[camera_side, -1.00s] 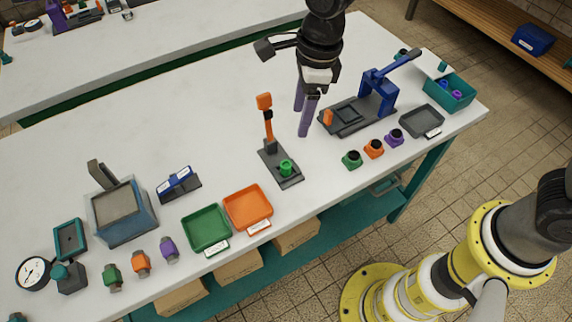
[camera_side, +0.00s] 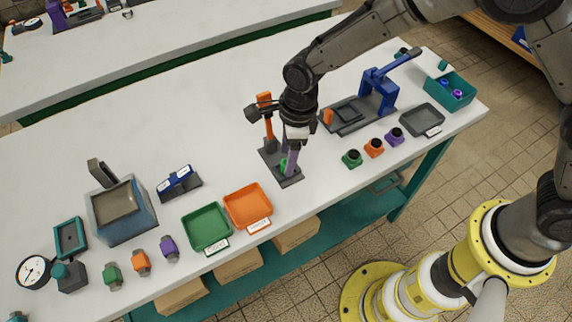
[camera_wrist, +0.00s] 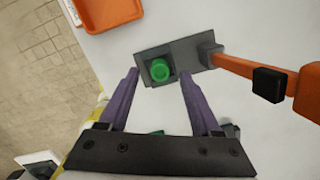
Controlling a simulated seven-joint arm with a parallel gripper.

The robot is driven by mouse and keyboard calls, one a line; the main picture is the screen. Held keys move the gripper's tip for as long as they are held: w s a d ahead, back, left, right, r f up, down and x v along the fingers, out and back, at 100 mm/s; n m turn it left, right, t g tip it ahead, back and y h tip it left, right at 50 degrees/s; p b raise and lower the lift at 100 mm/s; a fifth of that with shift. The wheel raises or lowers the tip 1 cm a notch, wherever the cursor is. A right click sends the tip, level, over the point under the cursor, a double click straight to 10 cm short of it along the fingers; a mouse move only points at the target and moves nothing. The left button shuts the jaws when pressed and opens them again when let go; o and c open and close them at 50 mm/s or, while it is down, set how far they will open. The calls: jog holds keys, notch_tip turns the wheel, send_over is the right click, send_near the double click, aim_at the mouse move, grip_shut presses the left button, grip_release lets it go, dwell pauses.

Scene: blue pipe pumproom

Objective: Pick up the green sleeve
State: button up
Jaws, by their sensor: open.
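The green sleeve (camera_wrist: 159,70) sits on the dark base plate (camera_wrist: 182,52) of a small stand with an orange lever (camera_wrist: 250,73). In the side view the sleeve (camera_side: 283,165) is mostly hidden behind my gripper (camera_side: 289,164). My gripper's purple fingers are open, and in the wrist view the sleeve lies just past the fingertips (camera_wrist: 158,76), between their lines. The fingers look empty. I cannot tell their exact height above the plate.
An orange tray (camera_side: 267,220) and a green tray (camera_side: 207,248) stand left of the stand. A blue press (camera_side: 376,100) is at the right behind. Green, orange and purple parts (camera_side: 374,148) stand in front of it.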

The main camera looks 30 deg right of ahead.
jog(key=shift+a+f, duration=0.15)
jog(key=shift+f, duration=0.75)
grip_shut()
